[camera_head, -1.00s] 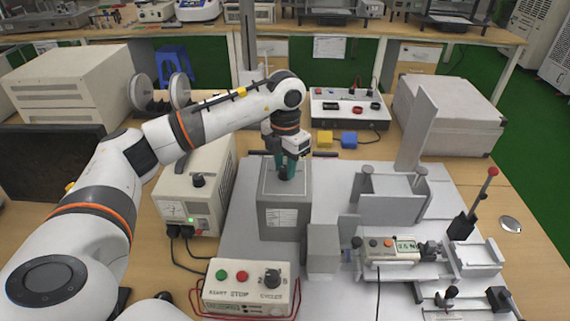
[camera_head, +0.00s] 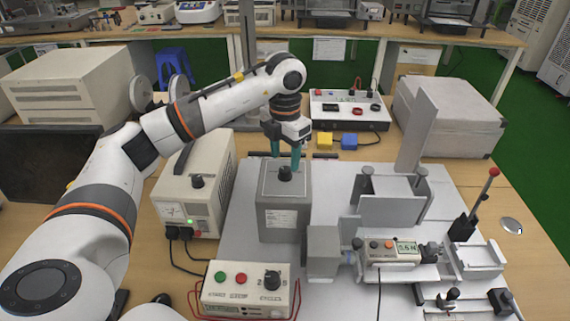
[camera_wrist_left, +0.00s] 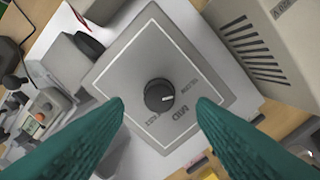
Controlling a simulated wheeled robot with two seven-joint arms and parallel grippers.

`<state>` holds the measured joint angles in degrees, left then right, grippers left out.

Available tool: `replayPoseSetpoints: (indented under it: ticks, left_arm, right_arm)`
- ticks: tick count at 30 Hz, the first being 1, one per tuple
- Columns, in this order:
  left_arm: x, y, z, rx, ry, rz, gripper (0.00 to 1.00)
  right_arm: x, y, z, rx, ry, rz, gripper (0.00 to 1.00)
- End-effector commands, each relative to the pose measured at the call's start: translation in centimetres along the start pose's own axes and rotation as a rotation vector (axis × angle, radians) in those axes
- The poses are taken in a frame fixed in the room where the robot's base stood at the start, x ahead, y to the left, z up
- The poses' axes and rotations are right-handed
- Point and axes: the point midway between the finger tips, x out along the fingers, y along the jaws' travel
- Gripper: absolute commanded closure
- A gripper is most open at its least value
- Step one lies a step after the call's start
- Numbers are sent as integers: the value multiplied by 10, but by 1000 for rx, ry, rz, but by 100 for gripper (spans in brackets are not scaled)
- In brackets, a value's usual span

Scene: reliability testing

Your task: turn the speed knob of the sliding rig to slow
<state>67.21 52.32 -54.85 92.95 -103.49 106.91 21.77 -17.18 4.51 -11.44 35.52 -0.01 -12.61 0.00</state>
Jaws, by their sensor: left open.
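The grey speed box (camera_head: 284,222) of the rig stands upright on the white board, with a black round knob (camera_head: 285,173) on its top plate. In the left wrist view the knob (camera_wrist_left: 159,95) has a white mark pointing right and slightly down, between the "MID" label (camera_wrist_left: 181,116) and a small label at its upper right. My left gripper (camera_head: 286,158) has teal fingers, open and apart, just above the knob and holding nothing. Its fingertips (camera_wrist_left: 162,104) show either side of the knob. My right gripper is not in view.
A force gauge (camera_head: 393,250) on the sliding carriage and a grey block (camera_head: 322,250) stand right of the box. A cycles control box (camera_head: 246,290) is in front. A beige power supply (camera_head: 197,185) stands close on the left.

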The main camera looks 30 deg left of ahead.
Motion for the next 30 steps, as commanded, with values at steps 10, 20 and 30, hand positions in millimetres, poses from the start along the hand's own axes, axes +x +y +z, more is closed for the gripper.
replayPoseSetpoints:
  ticks: [10, 20, 30]
  left_arm:
    - [-73, -1, -1, -1, 5, -2, 48]
    - [-87, 0, 0, -1, 2, 0, 48]
    - [-87, 0, 0, -1, 2, 0, 48]
  right_arm:
    - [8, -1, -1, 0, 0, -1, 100]
    - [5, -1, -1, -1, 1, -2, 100]
    - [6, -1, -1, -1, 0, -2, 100]
